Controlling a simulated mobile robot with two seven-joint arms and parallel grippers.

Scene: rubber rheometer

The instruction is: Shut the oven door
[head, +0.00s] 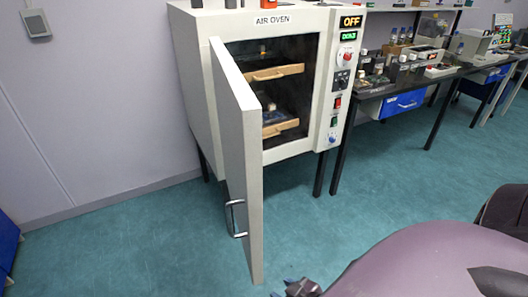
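The air oven (260,40) is a pale grey cabinet on dark legs against the wall. Its door (238,150) stands wide open, hinged at the left of the opening and swung out toward me. A metal handle (236,218) sits on the door's outer face, low near its free edge. Inside the oven are two wooden-fronted shelves (276,73) with small items. A dark part that looks like my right gripper (298,288) shows at the bottom edge, mostly cut off, apart from the door. Its fingers cannot be made out. My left gripper is out of view.
The oven's control panel (343,80) is right of the opening, with an OFF display. A dark bench (440,80) with instruments and blue bins (400,103) stands at the right. The teal floor (140,240) around the door is clear. A blue object (8,250) is at the left edge.

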